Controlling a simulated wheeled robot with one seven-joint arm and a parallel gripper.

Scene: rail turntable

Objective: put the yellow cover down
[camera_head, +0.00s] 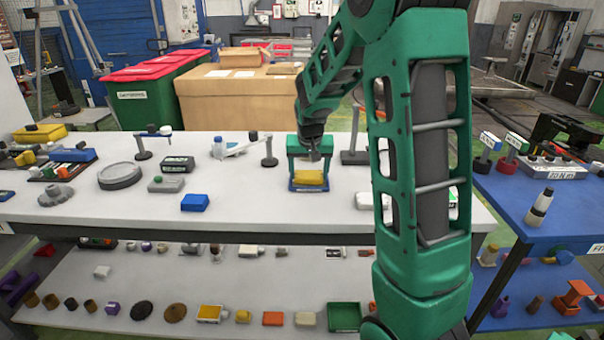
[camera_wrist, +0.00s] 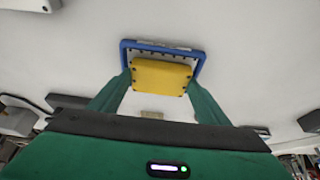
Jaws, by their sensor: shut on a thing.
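The yellow cover (camera_head: 309,177) is a small block-like piece held between the fingers of my gripper (camera_head: 309,165). It also shows in the wrist view (camera_wrist: 160,76), with a green finger on each side. My gripper (camera_wrist: 160,90) is shut on it. A blue frame (camera_wrist: 163,45) with a row of dark teeth or slots lies around or just beyond the cover. In the head view the blue frame (camera_head: 309,188) shows at the cover's lower edge. I cannot tell whether the cover touches the frame.
The white table (camera_head: 260,205) is bare in front of my gripper. A blue box (camera_head: 195,202) lies to the left, with a round grey disc (camera_head: 120,176) farther left. A dark stand (camera_head: 354,150) is close on the right. My arm hides part of the table's right side.

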